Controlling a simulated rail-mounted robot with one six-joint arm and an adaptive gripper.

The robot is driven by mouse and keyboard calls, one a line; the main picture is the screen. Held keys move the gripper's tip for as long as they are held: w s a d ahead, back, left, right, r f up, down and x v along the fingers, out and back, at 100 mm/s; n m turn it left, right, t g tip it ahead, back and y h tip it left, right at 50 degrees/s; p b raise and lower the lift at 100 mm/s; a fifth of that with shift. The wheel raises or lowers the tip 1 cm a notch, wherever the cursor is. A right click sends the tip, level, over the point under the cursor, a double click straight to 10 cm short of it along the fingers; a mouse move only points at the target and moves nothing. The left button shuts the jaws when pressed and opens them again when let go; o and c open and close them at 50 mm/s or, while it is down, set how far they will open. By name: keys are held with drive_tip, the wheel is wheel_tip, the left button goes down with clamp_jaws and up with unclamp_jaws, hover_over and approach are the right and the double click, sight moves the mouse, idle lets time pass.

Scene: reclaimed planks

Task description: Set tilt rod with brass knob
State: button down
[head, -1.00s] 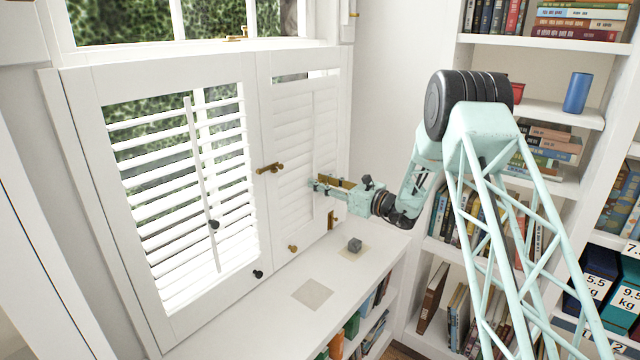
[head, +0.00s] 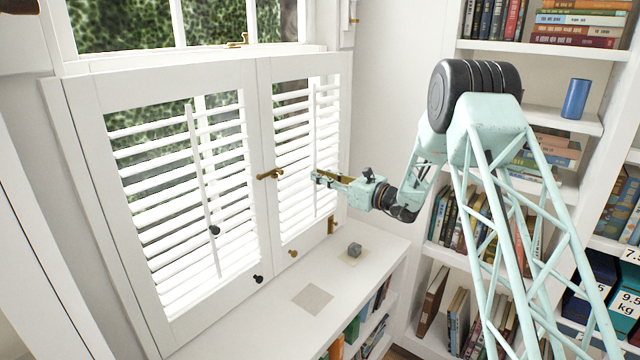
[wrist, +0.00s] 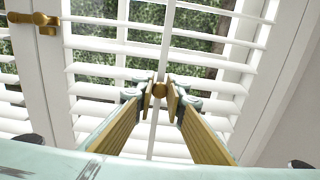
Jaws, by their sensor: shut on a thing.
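The right shutter's white tilt rod (head: 315,120) runs upright down the front of its slats, and also shows in the wrist view (wrist: 165,45). Its brass knob (wrist: 159,91) sits between the pads of my gripper (wrist: 160,100), which is shut on it. In the head view my gripper (head: 316,177) reaches the rod from the right and hides the knob. The right shutter's slats (head: 292,150) are open, with greenery showing between them. The left shutter has its own white rod (head: 191,135) with a black knob (head: 214,230); its slats are open too.
A brass latch (head: 270,174) joins the shutters left of my gripper. A black knob (head: 258,278) and a brass knob (head: 293,253) sit on the lower frames. A grey block (head: 354,248) stands on the white shelf top (head: 250,325). Bookshelves stand at right.

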drive_tip(key=shift+r, duration=0.6)
drive_tip(key=shift+w, duration=0.1)
drive_tip(key=c, duration=2.6)
unclamp_jaws()
drive_tip(key=shift+r, duration=0.1)
drive_tip(key=shift+o, duration=0.2)
drive_tip(key=shift+d, duration=0.1)
drive_tip(key=v, duration=1.2)
